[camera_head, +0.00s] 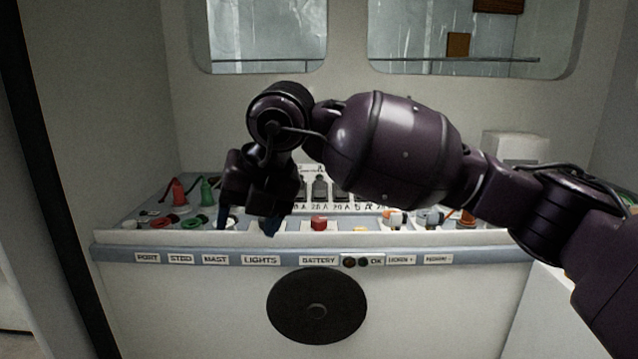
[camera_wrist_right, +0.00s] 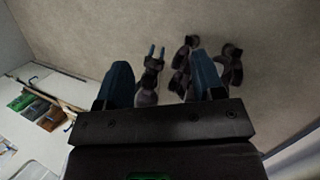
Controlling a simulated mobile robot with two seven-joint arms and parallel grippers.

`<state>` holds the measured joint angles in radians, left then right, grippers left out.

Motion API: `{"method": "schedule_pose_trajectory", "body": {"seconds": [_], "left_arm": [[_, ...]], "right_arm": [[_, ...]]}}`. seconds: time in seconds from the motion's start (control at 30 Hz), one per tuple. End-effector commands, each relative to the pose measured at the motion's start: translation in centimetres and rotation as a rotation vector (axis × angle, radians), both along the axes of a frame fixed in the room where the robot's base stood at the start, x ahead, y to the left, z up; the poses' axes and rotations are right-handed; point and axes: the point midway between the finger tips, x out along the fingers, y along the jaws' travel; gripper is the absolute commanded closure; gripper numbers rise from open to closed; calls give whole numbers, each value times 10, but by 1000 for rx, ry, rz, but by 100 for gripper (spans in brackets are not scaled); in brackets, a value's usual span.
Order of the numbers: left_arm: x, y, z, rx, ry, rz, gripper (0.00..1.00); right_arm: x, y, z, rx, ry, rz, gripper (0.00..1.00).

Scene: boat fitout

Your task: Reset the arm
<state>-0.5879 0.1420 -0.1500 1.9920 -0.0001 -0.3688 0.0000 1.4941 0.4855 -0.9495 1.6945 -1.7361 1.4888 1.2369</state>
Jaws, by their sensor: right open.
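My right arm reaches in from the right in the head view, in front of a switch console (camera_head: 200,258). My right gripper (camera_head: 247,222) points down at the console's front edge, around the mast and lights labels, with its two blue fingertips apart. In the right wrist view the blue fingers (camera_wrist_right: 163,84) are spread with nothing gripped between them. Whether the fingertips touch the console cannot be told. The gripper and forearm hide part of the console's middle. My left gripper does not show in the head view.
The console carries a red lever (camera_head: 178,192), a green lever (camera_head: 207,191), a red button (camera_head: 319,223) and several switches. A black round disc (camera_head: 317,306) is on its front panel. Windows are above. The wrist view shows pale floor (camera_wrist_right: 275,75) and unclear dark shapes.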

Motion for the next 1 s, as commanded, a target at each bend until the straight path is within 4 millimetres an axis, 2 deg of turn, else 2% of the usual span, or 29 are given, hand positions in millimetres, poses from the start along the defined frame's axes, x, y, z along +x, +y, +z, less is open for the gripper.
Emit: {"method": "schedule_pose_trajectory", "body": {"seconds": [0.1,0.23,0.33,0.47,0.6,0.73,0.87,1.0], "left_arm": [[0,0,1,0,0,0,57],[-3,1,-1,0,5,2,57],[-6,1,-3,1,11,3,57],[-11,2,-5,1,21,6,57],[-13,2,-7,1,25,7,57],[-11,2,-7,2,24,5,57],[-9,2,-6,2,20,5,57],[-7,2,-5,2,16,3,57]], "right_arm": [[-30,33,27,208,32,216,38],[-61,59,54,483,83,403,38],[-78,69,76,722,127,488,38],[-84,66,104,1059,183,501,38],[-65,44,123,1407,228,385,38],[-35,14,123,1654,260,196,38],[-1,-22,104,1836,287,-35,38],[33,-64,67,1967,320,-314,38]]}}
